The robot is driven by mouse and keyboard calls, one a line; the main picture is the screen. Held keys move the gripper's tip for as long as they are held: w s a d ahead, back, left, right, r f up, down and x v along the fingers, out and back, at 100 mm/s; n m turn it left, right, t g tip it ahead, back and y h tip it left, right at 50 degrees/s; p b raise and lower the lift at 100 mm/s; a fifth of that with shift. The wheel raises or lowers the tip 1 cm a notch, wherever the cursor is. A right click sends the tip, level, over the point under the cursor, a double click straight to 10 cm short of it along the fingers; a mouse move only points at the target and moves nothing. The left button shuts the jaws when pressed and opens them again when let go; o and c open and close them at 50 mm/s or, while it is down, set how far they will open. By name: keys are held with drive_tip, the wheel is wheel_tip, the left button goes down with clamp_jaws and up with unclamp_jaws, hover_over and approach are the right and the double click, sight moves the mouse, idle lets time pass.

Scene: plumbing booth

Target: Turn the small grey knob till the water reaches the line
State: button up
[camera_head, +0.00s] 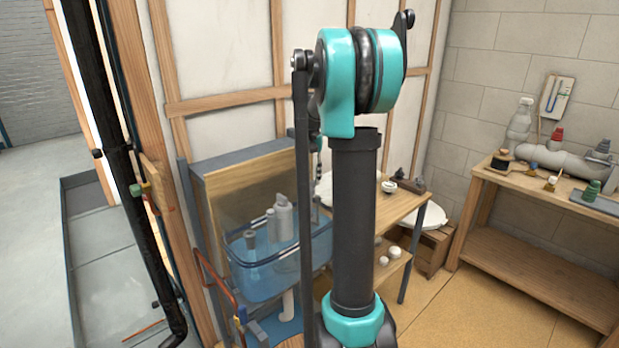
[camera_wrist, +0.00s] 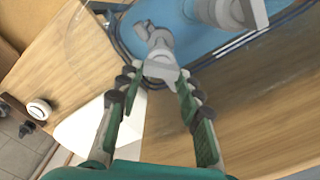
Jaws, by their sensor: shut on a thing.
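A small pale grey knob (camera_wrist: 162,70), on a grey fitting at the tank's edge, sits between the fingertips of my gripper (camera_wrist: 158,80). My gripper is shut on this knob, with one green-padded finger on each side.
A white round fitting (camera_wrist: 39,109) shows at the wrist view's left. A larger grey fitting (camera_wrist: 225,12) stands in the tank. A second workbench (camera_head: 510,180) with pipes is at the right; the floor (camera_head: 480,310) before it is clear.

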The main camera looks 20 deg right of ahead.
drive_tip(key=o, duration=1.2)
drive_tip(key=shift+c, duration=0.2)
wheel_tip(320, 180, up, 12)
